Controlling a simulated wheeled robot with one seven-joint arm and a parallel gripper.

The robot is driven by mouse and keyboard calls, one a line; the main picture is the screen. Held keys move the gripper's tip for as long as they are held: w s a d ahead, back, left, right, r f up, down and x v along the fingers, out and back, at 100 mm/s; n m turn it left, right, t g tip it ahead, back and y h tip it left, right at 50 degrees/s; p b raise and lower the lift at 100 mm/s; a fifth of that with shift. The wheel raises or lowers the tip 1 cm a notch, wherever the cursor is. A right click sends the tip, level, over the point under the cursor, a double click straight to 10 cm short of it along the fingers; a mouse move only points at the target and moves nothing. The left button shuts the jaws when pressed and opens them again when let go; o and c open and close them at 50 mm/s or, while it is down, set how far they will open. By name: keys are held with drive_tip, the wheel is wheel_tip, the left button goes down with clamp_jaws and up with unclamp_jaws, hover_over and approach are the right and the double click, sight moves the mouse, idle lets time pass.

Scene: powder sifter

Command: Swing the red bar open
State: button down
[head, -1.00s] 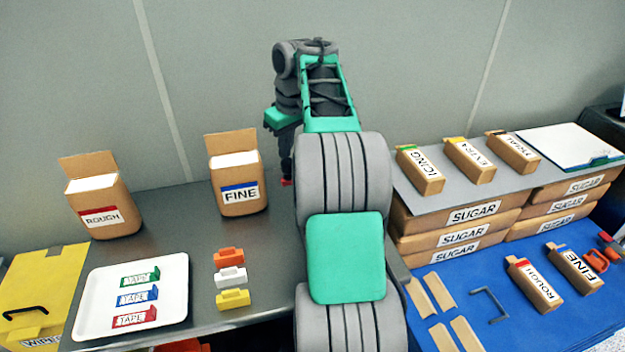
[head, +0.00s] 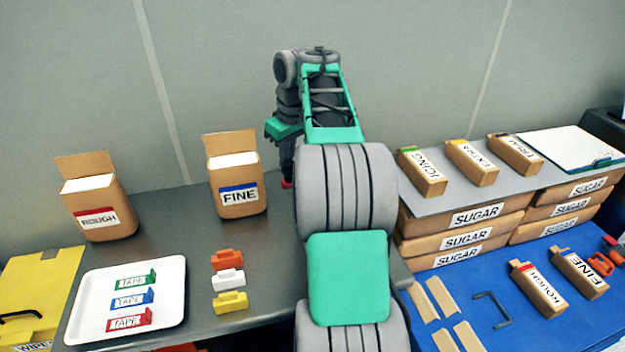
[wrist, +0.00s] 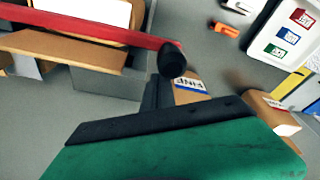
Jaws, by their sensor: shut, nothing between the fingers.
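The red bar (wrist: 95,24) crosses the upper left of the wrist view, running over a grey open box. Its right end meets or passes behind the dark tip of my gripper (wrist: 171,62). Whether they touch I cannot tell. My gripper is shut and holds nothing. In the head view my arm hides most of the grey box, and only a small red bit (head: 287,184) shows under the wrist.
A cardboard flap (wrist: 62,48) and white contents lie by the bar. The FINE carton (head: 238,196) stands left of my arm, the ROUGH carton (head: 98,216) farther left. A white tray (head: 165,332) lies in front. SUGAR boxes (head: 462,221) stand right of my arm.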

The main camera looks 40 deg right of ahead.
sight(289, 182)
drive_tip(key=shift+s+a+b, duration=0.35)
drive_tip(key=shift+s+a, duration=0.1)
drive_tip(key=shift+s, duration=0.4)
drive_tip(key=shift+s+a+b, duration=0.3)
drive_tip(key=shift+s+a, duration=0.1)
drive_tip(key=shift+s, duration=0.45)
drive_tip(key=shift+s+a+b, duration=0.35)
drive_tip(key=shift+s+a, duration=0.1)
drive_tip(key=shift+s, duration=0.4)
drive_tip(key=shift+s+d+p, duration=0.6)
drive_tip(key=shift+s+d, duration=0.5)
drive_tip(key=shift+s, duration=9.2)
drive_tip(key=s+d+p, duration=0.1)
drive_tip(key=s+d, duration=0.8)
drive_tip(key=shift+d+p, duration=0.4)
drive_tip(key=shift+r, duration=0.2)
drive_tip(key=w+p+v, duration=0.1)
drive_tip(key=p+v, duration=0.7)
drive_tip(key=shift+w+a+r+p, duration=0.3)
drive_tip(key=shift+w+r+p, duration=0.05)
drive_tip(key=shift+w+r, duration=0.1)
